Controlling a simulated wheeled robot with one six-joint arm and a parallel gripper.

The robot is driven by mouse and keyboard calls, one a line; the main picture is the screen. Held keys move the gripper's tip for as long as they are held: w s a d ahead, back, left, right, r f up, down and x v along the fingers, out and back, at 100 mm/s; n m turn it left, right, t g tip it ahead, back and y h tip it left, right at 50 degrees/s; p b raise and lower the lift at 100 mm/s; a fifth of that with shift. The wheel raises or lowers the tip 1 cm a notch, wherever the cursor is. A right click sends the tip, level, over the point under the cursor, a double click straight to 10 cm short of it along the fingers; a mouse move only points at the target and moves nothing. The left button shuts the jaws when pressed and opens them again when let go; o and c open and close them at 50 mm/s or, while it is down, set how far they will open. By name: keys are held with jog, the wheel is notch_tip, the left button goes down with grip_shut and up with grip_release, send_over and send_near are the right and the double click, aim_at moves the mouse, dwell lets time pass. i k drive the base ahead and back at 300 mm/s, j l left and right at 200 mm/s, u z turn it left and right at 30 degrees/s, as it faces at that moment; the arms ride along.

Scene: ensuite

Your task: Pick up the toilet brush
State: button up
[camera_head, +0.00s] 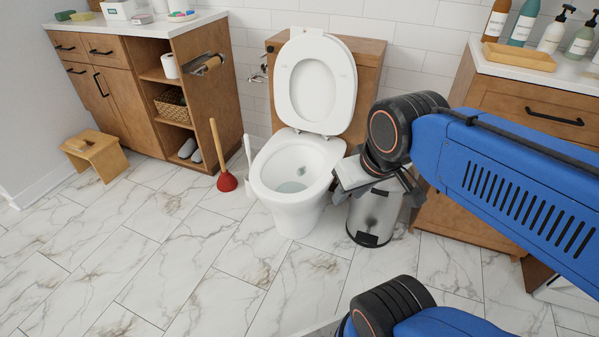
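The toilet brush (248,151) has a white upright handle. It stands on the floor in a white holder (250,186), just left of the toilet bowl and right of the red plunger. The toilet partly hides the holder, and the brush head is not visible. My gripper (378,196) is right of the toilet, in front of the metal pedal bin in the picture, well apart from the brush. The wrist and gripper body partly cover its fingers, so I cannot tell whether it is open or shut.
The toilet (296,180), lid up, stands between my gripper and the brush. A plunger (227,181) stands close left of the brush. The bin (372,222) and right cabinet (445,205) are near my arm. The marble floor (170,265) at front left is clear.

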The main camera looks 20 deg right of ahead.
aim_at(246, 137)
jog(key=i+j+z, duration=0.1)
jog(key=i+j, duration=0.35)
jog(key=i+j+z, duration=0.1)
jog(key=i+j, duration=0.75)
jog(key=j, duration=0.3)
jog(key=i+j+z, duration=0.15)
jog(key=i+j, duration=0.3)
jog(key=j, duration=0.1)
